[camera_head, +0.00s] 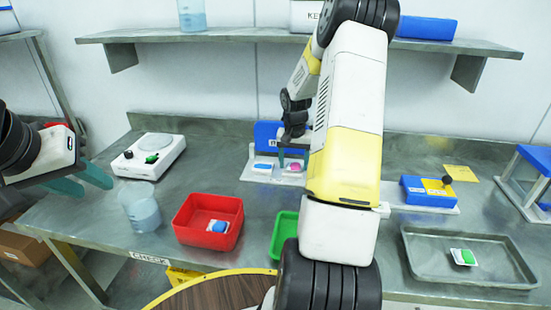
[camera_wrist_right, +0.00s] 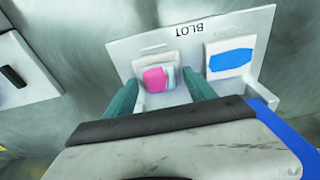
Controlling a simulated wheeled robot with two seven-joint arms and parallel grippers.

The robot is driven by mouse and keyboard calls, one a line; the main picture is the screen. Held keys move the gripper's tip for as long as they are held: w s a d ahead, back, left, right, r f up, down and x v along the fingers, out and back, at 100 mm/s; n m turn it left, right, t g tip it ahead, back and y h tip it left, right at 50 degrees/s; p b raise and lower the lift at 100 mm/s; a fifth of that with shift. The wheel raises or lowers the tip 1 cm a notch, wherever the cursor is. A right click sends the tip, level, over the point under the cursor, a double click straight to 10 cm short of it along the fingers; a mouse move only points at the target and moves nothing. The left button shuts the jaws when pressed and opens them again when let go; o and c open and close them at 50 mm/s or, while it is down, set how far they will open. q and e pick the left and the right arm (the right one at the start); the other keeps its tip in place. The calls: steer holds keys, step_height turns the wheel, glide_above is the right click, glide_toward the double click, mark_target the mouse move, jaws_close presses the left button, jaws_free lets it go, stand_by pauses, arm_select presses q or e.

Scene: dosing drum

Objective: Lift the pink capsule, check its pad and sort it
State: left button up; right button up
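The pink capsule (camera_wrist_right: 156,79) lies on a white pad on the white board marked BLOT (camera_wrist_right: 133,47). A pale part shows at its right side. In the head view the pink capsule (camera_head: 294,167) sits beside my right gripper (camera_head: 293,156), partly behind the arm. A second white pad with a blue patch (camera_wrist_right: 231,62) lies beside it on the board. My right gripper (camera_wrist_right: 160,90) is open, its teal fingers either side of and just short of the capsule. My left gripper (camera_head: 83,180) is open and empty, above the table's left side.
A red tray (camera_head: 184,232) holds a white and blue piece. A green tray (camera_head: 279,238) is partly hidden by my right arm. A metal tray (camera_head: 425,270) holds a green and white piece. A white scale (camera_head: 129,166) and a beaker (camera_head: 141,210) stand at the left.

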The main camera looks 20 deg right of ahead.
steer(key=c, duration=1.1)
steer(key=shift+r, duration=0.2)
